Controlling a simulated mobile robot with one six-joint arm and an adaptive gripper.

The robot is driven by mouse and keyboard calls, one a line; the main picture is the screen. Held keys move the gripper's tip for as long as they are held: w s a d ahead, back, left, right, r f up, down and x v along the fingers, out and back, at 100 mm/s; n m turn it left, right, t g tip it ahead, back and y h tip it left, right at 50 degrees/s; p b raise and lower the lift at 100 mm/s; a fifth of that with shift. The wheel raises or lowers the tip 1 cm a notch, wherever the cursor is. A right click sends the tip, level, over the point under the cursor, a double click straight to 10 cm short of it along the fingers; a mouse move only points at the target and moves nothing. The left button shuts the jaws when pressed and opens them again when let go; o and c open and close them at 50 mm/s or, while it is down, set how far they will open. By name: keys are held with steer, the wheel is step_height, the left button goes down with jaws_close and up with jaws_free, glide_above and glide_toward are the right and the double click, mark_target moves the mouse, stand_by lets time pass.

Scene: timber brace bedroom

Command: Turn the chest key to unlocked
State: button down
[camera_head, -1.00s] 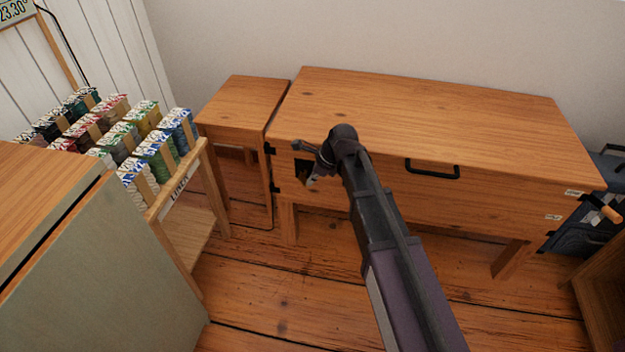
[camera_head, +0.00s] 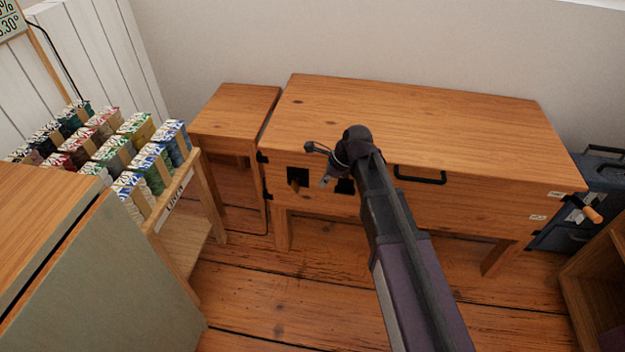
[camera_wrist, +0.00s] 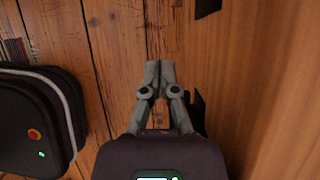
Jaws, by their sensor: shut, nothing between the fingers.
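The wooden chest (camera_head: 455,203) stands against the wall; its front is also at the right of the wrist view (camera_wrist: 270,90). A black square plate (camera_head: 298,174) at the front's left has a small brown knob-like piece (camera_head: 294,187) sticking out, possibly the key; its turn position is too small to read. A second black plate (camera_head: 344,187) is partly hidden by my arm. My gripper (camera_head: 326,182) is shut and empty, in front of the chest between the two plates. In the wrist view my gripper (camera_wrist: 160,66) points along the chest front, fingertips together, touching nothing visible.
A black handle (camera_head: 420,177) is on the chest front, and a wooden-gripped crank (camera_head: 592,214) sticks out at its right end. A small side table (camera_head: 232,110) adjoins the left. A thread rack (camera_head: 180,200) stands nearer left. The floor (camera_head: 270,300) before the chest is clear.

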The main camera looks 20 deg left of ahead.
steer(key=w+d+r+p, duration=0.1)
steer(key=d+r+p, duration=0.2)
steer(key=d, duration=0.3)
steer(key=shift+r, duration=0.4)
steer(key=c, duration=0.8)
jaws_free()
steer(key=shift+a, duration=0.1)
steer(key=shift+s+a+f+n+h, duration=0.2)
steer(key=shift+a+n+h, duration=0.2)
steer(key=shift+a+n, duration=0.15)
steer(key=s+a+r+n+t+h, duration=0.1)
steer(key=s+a+n+t+h, duration=0.1)
steer(key=a+n, duration=0.4)
steer(key=s+a+r+n+t+h, duration=0.1)
steer(key=s+a+n+t+h, duration=0.1)
steer(key=a+n, duration=0.4)
steer(key=s+a+r+n+t+h, duration=0.1)
steer(key=s+a+n+t+h, duration=0.1)
steer(key=s+a+n+h, duration=0.2)
steer(key=shift+a+n+t+h+p, duration=0.2)
steer(key=shift+a+n+h, duration=0.35)
steer(key=shift+a, duration=0.35)
steer(key=shift+a+n+t+h+p, duration=0.15)
steer(key=shift+a+n+h, duration=0.2)
steer(key=shift+a+n, duration=0.4)
steer(key=shift+a+f, duration=0.1)
